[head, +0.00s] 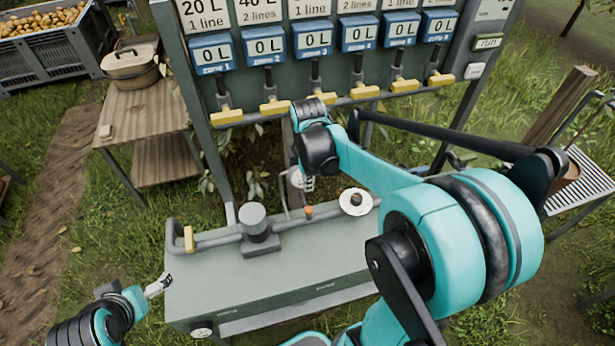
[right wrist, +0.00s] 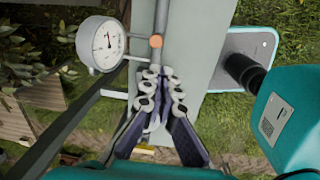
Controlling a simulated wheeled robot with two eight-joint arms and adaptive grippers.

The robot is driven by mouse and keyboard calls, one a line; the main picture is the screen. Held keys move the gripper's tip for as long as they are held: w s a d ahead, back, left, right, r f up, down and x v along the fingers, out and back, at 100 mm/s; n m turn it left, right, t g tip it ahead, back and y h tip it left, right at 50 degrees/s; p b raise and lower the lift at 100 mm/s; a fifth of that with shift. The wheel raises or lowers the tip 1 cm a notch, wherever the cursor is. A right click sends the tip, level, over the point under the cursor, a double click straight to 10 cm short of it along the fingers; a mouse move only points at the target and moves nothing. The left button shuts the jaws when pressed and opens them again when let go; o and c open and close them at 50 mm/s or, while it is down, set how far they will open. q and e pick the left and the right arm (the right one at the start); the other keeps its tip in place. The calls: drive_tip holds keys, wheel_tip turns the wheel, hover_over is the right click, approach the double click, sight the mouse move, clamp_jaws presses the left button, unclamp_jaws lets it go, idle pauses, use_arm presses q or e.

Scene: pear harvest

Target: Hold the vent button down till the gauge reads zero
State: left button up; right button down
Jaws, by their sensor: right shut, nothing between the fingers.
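The vent button looks to be the small round orange cap (head: 309,211) on the pipe along the bench top. It also shows in the right wrist view (right wrist: 156,41), just beyond my fingertips. The white round gauge (right wrist: 102,44) stands beside it. Its thin needle points roughly upward, but the figures are too small to read. In the head view, my gripper partly hides the gauge. My right gripper (head: 308,186) is shut and empty, pointing down above the button, apparently apart from it. My left gripper (head: 160,285) is at the bench's left end, away from the button; its fingers are too small to judge.
The grey-green bench (head: 270,285) carries a grey cylinder (head: 254,220) and a white disc with a black knob (head: 356,201). Behind stands a panel with blue zone displays (head: 268,46) and yellow valve handles (head: 275,107). A wooden table (head: 140,112) stands at left.

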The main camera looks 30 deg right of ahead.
sight(309, 210)
drive_tip(key=shift+w+d+r+n, duration=0.15)
drive_tip(key=shift+w+d+n, duration=0.25)
drive_tip(key=shift+w, duration=0.15)
drive_tip(key=shift+a, duration=0.1)
drive_tip(key=f+b, duration=0.1)
drive_tip(key=f, duration=0.3)
drive_tip(key=f+b, duration=0.2)
drive_tip(key=f, duration=0.3)
drive_tip(key=f+b, duration=0.2)
drive_tip(key=f, duration=0.3)
drive_tip(key=shift+w+d, duration=0.3)
